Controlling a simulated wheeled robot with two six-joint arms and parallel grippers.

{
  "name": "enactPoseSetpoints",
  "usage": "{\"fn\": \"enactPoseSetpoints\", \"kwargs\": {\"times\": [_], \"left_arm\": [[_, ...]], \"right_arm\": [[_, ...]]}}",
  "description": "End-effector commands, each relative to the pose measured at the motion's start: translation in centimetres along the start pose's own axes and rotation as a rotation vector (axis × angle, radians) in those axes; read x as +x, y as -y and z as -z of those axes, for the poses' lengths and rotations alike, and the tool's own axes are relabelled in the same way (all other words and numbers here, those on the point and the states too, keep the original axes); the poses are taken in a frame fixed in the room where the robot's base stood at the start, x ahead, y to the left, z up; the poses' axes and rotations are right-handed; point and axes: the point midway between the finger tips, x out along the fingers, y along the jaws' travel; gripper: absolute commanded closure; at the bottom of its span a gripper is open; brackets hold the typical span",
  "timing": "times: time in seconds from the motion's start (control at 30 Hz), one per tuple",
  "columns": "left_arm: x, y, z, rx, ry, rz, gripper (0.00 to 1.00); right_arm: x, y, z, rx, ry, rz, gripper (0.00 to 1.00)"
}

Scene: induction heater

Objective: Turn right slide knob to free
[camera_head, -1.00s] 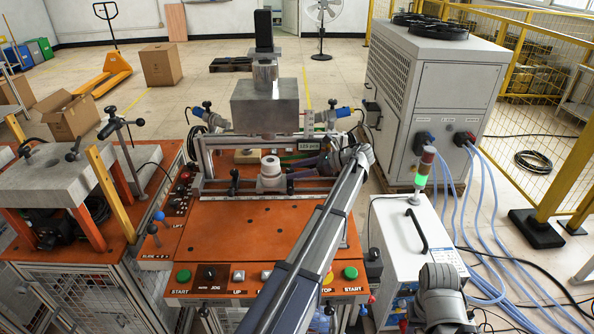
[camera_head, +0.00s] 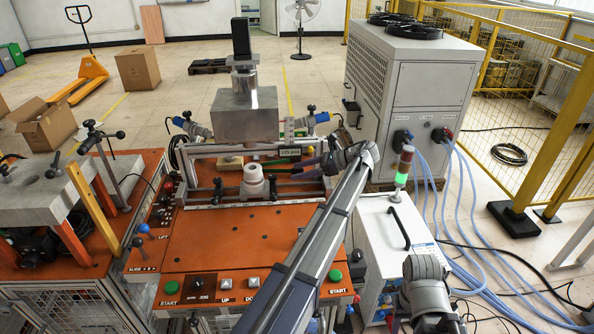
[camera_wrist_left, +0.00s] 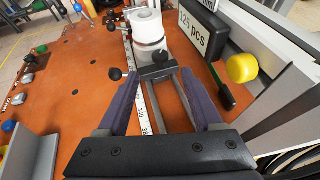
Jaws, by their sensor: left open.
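A smaller black ball knob (camera_wrist_left: 115,74) is to the left of the left fingertip. No knob is marked as the right slide knob, so I cannot tell for sure which it is. My left gripper (camera_head: 294,169) is open, with purple fingers pointing left toward the white cylinder (camera_head: 253,180) in the head view. My right gripper is not in view.
A yellow knob (camera_wrist_left: 241,68), a green handle (camera_wrist_left: 222,88) and a "125 pcs" sign (camera_wrist_left: 205,34) are close to the right finger. A metal block (camera_head: 245,115) stands above the slide. The orange tabletop (camera_head: 225,240) is clear in front.

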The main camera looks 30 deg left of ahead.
Motion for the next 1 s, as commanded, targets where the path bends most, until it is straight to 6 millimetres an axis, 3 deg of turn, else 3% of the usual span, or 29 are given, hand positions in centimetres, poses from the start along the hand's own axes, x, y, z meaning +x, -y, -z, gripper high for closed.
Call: {"fn": "enactPoseSetpoints", "kwargs": {"times": [0.13,0.23,0.4,0.67,1.0], "left_arm": [[0.4,-1.0,-0.1,0.016,-0.003,0.041,0.33],[1.0,-2.9,-0.3,0.063,-0.007,0.155,0.33],[1.1,-4.3,-0.4,0.133,-0.003,0.323,0.33],[1.3,-3.7,-0.2,0.151,0.000,0.365,0.33],[5.9,-2.0,0.1,0.150,0.000,0.362,0.33]], "right_arm": [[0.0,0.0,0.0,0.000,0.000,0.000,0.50],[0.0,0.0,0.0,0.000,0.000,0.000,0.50],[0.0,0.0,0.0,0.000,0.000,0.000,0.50],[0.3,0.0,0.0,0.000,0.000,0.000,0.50],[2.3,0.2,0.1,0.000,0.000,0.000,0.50]]}}
